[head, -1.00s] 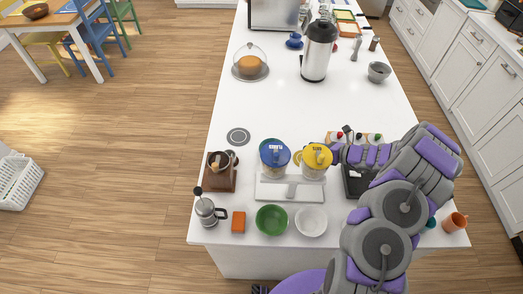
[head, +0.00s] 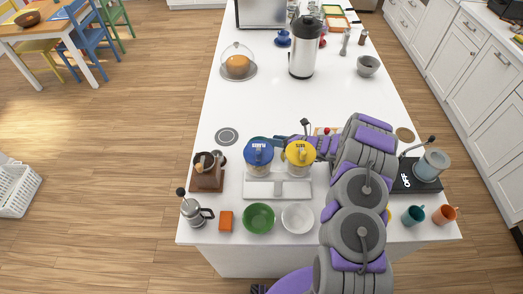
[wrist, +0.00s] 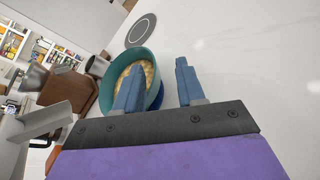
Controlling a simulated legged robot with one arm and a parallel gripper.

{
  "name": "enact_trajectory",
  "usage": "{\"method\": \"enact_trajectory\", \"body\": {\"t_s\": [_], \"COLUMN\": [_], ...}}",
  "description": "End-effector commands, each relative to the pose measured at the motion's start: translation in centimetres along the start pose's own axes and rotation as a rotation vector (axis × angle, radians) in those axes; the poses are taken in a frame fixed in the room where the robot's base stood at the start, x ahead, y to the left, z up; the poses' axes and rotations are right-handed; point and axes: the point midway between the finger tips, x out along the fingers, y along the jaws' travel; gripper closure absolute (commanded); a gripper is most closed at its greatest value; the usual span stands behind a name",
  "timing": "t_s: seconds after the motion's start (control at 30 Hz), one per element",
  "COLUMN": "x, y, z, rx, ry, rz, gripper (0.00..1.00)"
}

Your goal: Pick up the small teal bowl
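The small teal bowl (wrist: 106,88) is in the left half of the wrist view, with something pale yellow and lumpy inside it. In the head view a bit of the bowl (head: 260,140) shows behind the blue-lidded jar, which hides most of it. My gripper (wrist: 160,64) is open, with two blue fingers spread. In the wrist view the left finger overlaps the bowl's inside and the right finger is over bare counter, beyond the bowl's wall. I cannot tell whether either finger touches it. In the head view my gripper (head: 285,140) is behind the jars.
A blue-lidded jar (head: 258,153) and a yellow-lidded jar (head: 300,152) stand close in front. A grinder (head: 206,172) is left. Green (head: 258,217) and white (head: 297,217) bowls are at the front edge. The counter (head: 265,105) behind is clear.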

Motion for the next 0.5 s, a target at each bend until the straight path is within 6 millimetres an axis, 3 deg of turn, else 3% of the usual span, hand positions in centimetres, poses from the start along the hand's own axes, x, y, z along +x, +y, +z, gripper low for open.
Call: {"method": "enact_trajectory", "body": {"t_s": [0.1, 0.33, 0.5], "x": [1.6, 2.5, 1.9], "y": [0.6, 1.0, 0.7], "z": [-0.1, -0.1, -0.2], "rx": [-0.004, -0.007, -0.003], "ry": [0.007, 0.015, 0.010], "rz": [-0.003, -0.009, -0.001], "gripper": [0.62, 0.62, 0.77]}}
